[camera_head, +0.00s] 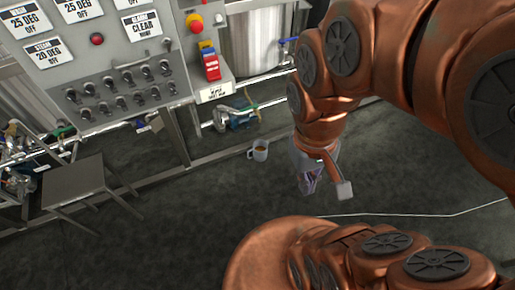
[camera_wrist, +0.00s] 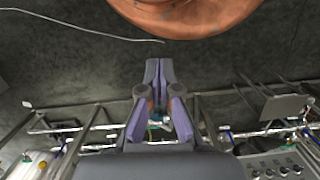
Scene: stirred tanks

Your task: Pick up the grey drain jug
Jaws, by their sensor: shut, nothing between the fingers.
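The grey drain jug (camera_head: 259,150) stands upright on the dark floor in the head view, just in front of the low frame rail. It is small and pale, with a handle on its left and orange-brown contents. My gripper (camera_head: 308,188) hangs to the right of the jug and apart from it, pointing down. In the wrist view its purple fingers (camera_wrist: 158,68) are shut at the tips with nothing between them. I cannot clearly make out the jug in the wrist view; the fingers cover the middle.
A control panel (camera_head: 105,60) with signs, knobs and a red button stands at the upper left. A steel tank (camera_head: 255,40) and piping with a teal pump (camera_head: 238,115) are behind the jug. A small metal stool (camera_head: 75,180) stands left. A pale line (camera_head: 420,215) crosses the otherwise clear floor at right.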

